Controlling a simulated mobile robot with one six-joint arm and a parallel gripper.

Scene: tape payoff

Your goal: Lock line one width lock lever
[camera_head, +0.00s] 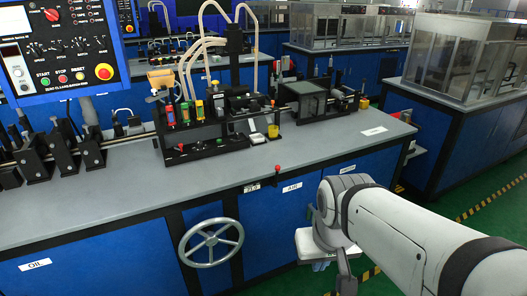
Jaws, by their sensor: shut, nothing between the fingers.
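Several small levers and knobs stand on the bench machine, and I cannot tell which is the line one width lock lever. A thin lever with a red knob (277,170) stands at the front edge of the bench. Another red knob (180,147) sits low on the black fixture (206,152). My gripper (346,272) is at the lower middle, in front of the bench and well apart from the fixture. It is shut and empty. It is partly hidden by my wrist, and its lower end runs toward the picture edge.
A grey handwheel (211,242) sticks out from the blue bench front. A blue control panel (58,50) with a red stop button hangs at upper left. Black roller stands (62,150) line the left bench top (130,195). Glazed machines (465,60) stand behind right.

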